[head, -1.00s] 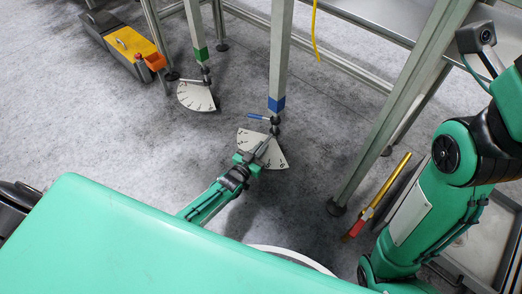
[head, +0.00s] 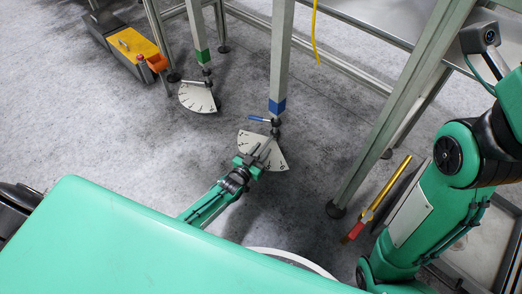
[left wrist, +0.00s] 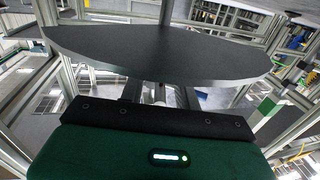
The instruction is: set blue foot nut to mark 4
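The blue foot is the leg with a blue band (head: 277,105) in the head view. Its dark nut (head: 275,122) sits under the band, with a blue-tipped lever (head: 258,118) pointing left. Below it is a white fan-shaped dial (head: 277,158) with marks too small to read. My left gripper (head: 265,147) reaches over the dial, just short of the foot's stem. In the left wrist view a broad dark plate (left wrist: 160,55) hides most of the fingers (left wrist: 170,94); they look apart, and nothing is clearly held. My right gripper is out of view.
A green-banded leg (head: 202,56) with its own dial (head: 197,97) stands to the left. A yellow-topped case (head: 130,42) is at upper left. A bare frame leg (head: 337,207) and a yellow-and-red tool (head: 377,198) are to the right.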

